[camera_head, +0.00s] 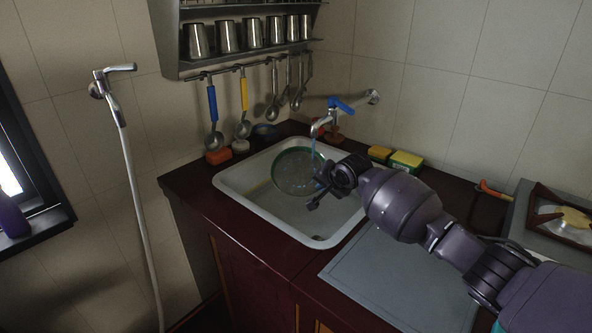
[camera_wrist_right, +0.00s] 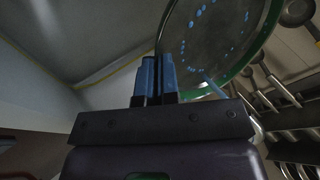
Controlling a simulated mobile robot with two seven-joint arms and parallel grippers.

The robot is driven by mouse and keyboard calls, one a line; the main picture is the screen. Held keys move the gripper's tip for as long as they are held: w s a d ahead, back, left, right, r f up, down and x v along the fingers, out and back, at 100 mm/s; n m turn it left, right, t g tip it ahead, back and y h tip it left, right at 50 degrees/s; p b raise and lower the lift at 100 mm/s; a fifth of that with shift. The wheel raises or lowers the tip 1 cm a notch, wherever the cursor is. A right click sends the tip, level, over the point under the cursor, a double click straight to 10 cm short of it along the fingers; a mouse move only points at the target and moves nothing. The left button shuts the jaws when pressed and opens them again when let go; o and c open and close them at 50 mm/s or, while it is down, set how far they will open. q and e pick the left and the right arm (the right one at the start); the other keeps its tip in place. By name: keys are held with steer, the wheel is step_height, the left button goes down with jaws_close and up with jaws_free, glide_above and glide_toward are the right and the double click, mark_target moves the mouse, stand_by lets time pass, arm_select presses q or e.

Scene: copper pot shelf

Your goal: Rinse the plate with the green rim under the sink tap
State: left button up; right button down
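The plate with the green rim (camera_head: 296,172) is over the sink basin (camera_head: 262,214), tilted. Blue water runs from the tap (camera_head: 324,122) down onto it. My right gripper (camera_head: 318,190) reaches in from the right, at the plate's right edge. In the right wrist view the plate (camera_wrist_right: 215,38) shows at the top with blue drops on its face, and the fingers of the right gripper (camera_wrist_right: 156,78) are close together at its rim. The grip point is partly hidden. My left gripper is not in view.
A grey board (camera_head: 390,280) lies on the counter right of the sink. Sponges (camera_head: 405,161) sit behind it, and a stove (camera_head: 560,220) stands far right. Ladles (camera_head: 213,120) hang behind the sink under a shelf of metal cups (camera_head: 227,37). A hose (camera_head: 135,190) hangs at left.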

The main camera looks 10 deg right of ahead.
arm_select(q)
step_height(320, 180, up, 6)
steer(key=p, duration=0.6)
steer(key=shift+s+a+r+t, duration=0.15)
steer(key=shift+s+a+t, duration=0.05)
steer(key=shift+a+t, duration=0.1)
arm_select(e)
steer(key=s+a, duration=0.2)
steer(key=s, duration=0.5)
steer(key=shift+r, duration=0.25)
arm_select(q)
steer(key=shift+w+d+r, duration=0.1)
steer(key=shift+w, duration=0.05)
arm_select(e)
steer(key=shift+d, duration=0.1)
arm_select(q)
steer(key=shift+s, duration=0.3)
steer(key=shift+p, duration=0.3)
arm_select(e)
steer(key=shift+s+r, duration=0.1)
